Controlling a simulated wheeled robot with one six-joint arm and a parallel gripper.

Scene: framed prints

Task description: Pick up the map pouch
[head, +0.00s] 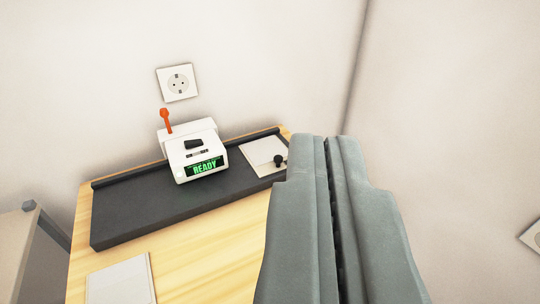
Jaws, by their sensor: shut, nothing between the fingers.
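I cannot pick out a map pouch for sure in the head view. A flat pale rectangular item (121,281) lies on the wooden table top at the lower left, cut off by the bottom edge; I cannot tell what it is. My gripper (329,142) is large in front at the right of centre. Its two grey fingers are shut against each other with nothing between them. It is well to the right of the pale item and hides the right part of the table.
A wooden table (205,262) stands against the wall. A dark raised tray (125,214) on it carries a white device (196,150) with an orange lever and a green "READY" display. A white plate with a black knob (262,155) is beside it. A grey cabinet (30,255) stands left.

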